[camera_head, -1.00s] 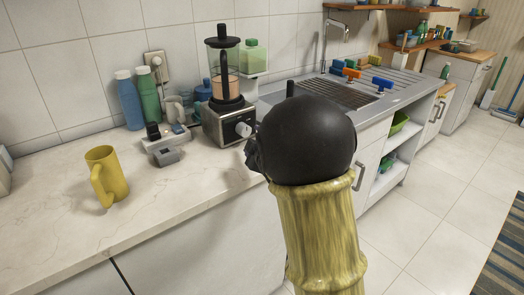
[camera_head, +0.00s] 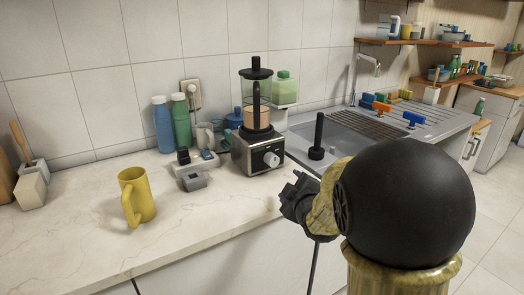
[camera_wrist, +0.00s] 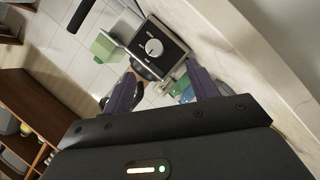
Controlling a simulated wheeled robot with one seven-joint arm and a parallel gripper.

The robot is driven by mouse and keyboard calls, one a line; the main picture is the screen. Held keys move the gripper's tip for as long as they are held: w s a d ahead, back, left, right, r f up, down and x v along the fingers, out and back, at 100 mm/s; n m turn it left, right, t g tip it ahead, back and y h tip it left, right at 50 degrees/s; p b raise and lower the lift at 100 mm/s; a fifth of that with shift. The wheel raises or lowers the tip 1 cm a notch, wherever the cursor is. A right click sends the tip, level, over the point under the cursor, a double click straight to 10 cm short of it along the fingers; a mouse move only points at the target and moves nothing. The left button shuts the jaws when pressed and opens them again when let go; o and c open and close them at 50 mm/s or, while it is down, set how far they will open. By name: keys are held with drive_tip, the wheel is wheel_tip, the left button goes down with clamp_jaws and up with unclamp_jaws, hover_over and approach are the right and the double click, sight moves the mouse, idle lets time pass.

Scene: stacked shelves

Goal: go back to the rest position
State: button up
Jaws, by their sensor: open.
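My gripper (camera_head: 297,200) is in front of the counter edge in the head view, to the right of the blender and partly hidden by my own wrist. In the wrist view my gripper (camera_wrist: 164,82) shows two dark purple fingers spread apart, with nothing held between them. Beyond the fingers the wrist view shows the blender base (camera_wrist: 155,48) with its round knob. My arm, with a black ball-shaped joint and a yellow-brown link, fills the lower right of the head view.
The blender (camera_head: 258,140) stands on the counter (camera_head: 85,225). A yellow mug (camera_head: 138,195) stands at the counter's left, with bottles (camera_head: 162,125) behind. A black upright stick (camera_head: 319,135) stands near the sink (camera_head: 350,140). The counter's front left is clear.

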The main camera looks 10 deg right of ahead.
drive_tip(key=s+a+f+m+g, duration=0.1)
drive_tip(key=s+f+m+g, duration=0.55)
drive_tip(key=s, duration=0.55)
drive_tip(key=s+f+m+g, duration=0.6)
drive_tip(key=s+f, duration=0.2)
drive_tip(key=s, duration=0.3)
drive_tip(key=w+p+v, duration=0.2)
drive_tip(key=p+v, duration=0.8)
drive_tip(key=p, duration=0.1)
drive_tip(key=w+a+r+p+v, duration=0.1)
drive_tip(key=w+p+v, duration=0.1)
drive_tip(key=p+v, duration=0.8)
drive_tip(key=shift+a+r+n+h+p, duration=0.35)
drive_tip(key=shift+a+r+h, duration=0.05)
drive_tip(key=shift+r, duration=0.15)
